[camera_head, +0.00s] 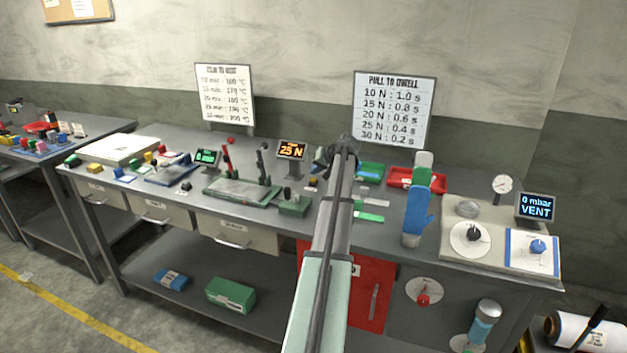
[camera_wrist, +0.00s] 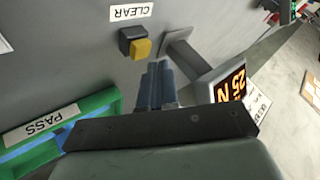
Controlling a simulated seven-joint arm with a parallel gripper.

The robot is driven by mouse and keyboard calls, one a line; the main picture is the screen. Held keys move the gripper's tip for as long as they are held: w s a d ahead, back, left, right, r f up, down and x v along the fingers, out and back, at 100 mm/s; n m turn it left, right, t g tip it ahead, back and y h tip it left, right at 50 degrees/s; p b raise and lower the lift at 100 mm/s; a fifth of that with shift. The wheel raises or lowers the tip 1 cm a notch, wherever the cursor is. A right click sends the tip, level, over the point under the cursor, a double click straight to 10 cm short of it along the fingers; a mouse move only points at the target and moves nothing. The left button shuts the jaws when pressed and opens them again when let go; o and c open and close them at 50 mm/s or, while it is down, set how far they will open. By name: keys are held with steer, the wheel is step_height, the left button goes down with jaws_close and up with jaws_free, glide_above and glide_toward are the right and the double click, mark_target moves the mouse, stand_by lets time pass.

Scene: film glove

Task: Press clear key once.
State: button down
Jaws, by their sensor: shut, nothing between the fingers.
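The clear key is a yellow button on a black base (camera_wrist: 137,43) in the wrist view, beside a white label (camera_wrist: 131,12) reading CLEAR. It is small in the head view (camera_head: 312,183), just left of my arm. My gripper (camera_wrist: 157,72) is shut and empty.
A display reading 25 N (camera_wrist: 231,83) stands on a post close to the fingers; it also shows in the head view (camera_head: 292,151). A green PASS tray (camera_wrist: 42,137) lies on the other side. A blue glove (camera_head: 417,213) stands upright farther right.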

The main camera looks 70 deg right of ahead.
mark_target(316, 179)
steer(key=shift+f, duration=0.85)
stand_by(0.9)
stand_by(0.3)
steer(key=shift+r, duration=0.9)
steer(key=shift+r, duration=0.1)
steer(key=shift+r, duration=2.4)
